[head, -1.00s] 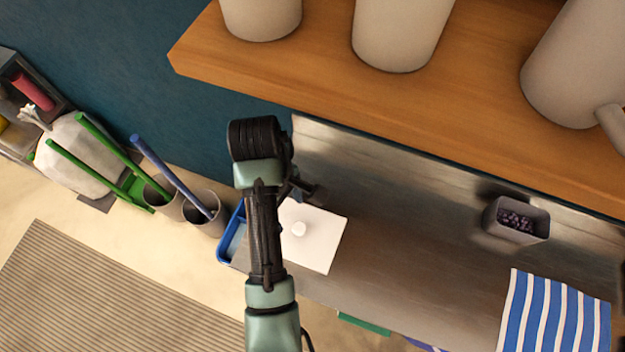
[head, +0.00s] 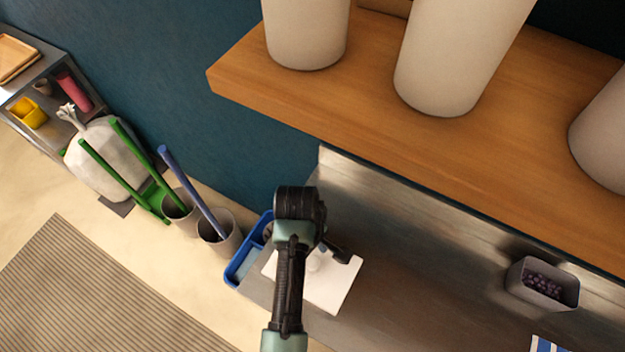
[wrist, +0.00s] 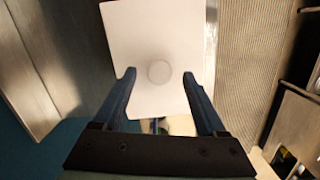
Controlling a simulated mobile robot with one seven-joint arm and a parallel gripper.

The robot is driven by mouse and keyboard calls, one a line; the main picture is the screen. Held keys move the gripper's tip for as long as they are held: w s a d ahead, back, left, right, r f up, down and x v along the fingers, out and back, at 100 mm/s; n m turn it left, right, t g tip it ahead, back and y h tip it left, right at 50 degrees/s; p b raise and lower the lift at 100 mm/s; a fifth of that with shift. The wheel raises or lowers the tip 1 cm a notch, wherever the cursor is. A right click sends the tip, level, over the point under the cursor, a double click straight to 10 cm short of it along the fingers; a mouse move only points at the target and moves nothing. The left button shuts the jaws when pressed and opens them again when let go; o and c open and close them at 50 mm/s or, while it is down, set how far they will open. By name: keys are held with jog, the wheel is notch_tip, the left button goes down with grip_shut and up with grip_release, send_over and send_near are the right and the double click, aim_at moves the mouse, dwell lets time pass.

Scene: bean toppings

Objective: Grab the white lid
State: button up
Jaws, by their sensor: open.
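The white lid (head: 341,286) is a flat square with a small round knob. It lies at the left end of the metal counter, partly hidden behind my arm in the head view. In the wrist view the lid (wrist: 128,35) fills the upper middle, with its round knob (wrist: 159,71) in line with the space between my fingers. My gripper (wrist: 160,75) is open, one finger on each side of the knob, and nothing is held. I cannot tell how high the fingertips are above the lid.
A wooden shelf (head: 330,110) with large pale containers overhangs the counter (head: 430,270). A grey container of dark beans (head: 545,285) stands on the right. A blue bin (head: 240,265) is beside the counter's left end. The counter between lid and beans is clear.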

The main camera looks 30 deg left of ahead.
aim_at(327, 282)
jog(key=shift+d+f, duration=0.2)
jog(key=shift+f, duration=1.25)
grip_shut()
